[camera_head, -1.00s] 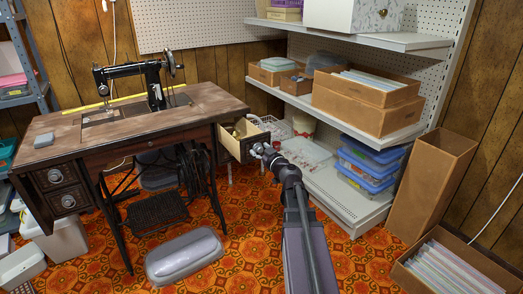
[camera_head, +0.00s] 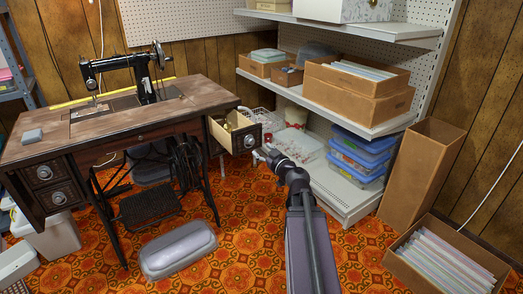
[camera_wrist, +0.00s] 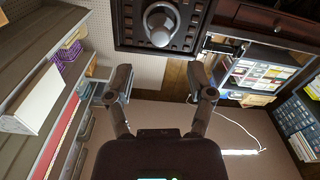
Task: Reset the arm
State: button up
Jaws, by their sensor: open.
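My gripper (camera_head: 261,156) is open and empty. It stands just in front of and below the pulled-out right drawer (camera_head: 222,132) of the sewing table (camera_head: 150,112). The drawer's round metal knob (camera_head: 249,140) shows clear of my fingers. In the wrist view my gripper's two fingers (camera_wrist: 160,88) are spread wide with nothing between them. The drawer's dark front with its ring-shaped knob (camera_wrist: 160,24) lies beyond the fingertips there, apart from them. Small items lie in the drawer, too small to make out.
A shelf unit (camera_head: 340,194) with boxes and blue bins (camera_head: 362,150) stands to the right. A tall cardboard box (camera_head: 420,175) and an open box of files (camera_head: 445,268) stand at the right. A grey rounded case (camera_head: 178,250) lies on the patterned carpet (camera_head: 250,235).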

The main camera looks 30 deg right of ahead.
dwell(0.4)
jog(key=a+f+n+g+y+p, duration=0.1)
jog(key=a+f+g+y, duration=0.25)
jog(key=a, duration=0.65)
jog(key=a+f+n+g+y+p, duration=0.1)
jog(key=a+f+g+y+p, duration=0.2)
jog(key=a, duration=0.6)
jog(key=s+a+f+m+g+h+p, duration=0.25)
jog(key=s+a+f+g+h, duration=0.3)
jog(key=s+a+g, duration=0.4)
jog(key=s+r+m+g+h+p, duration=0.1)
jog(key=s+r+m+g+p, duration=0.1)
jog(key=r+p, duration=3.5)
jog(key=shift+s+d+r+h+p, duration=0.35)
jog(key=shift+s+d, duration=0.1)
jog(key=shift+s, duration=0.15)
jog(key=shift+f, duration=0.1)
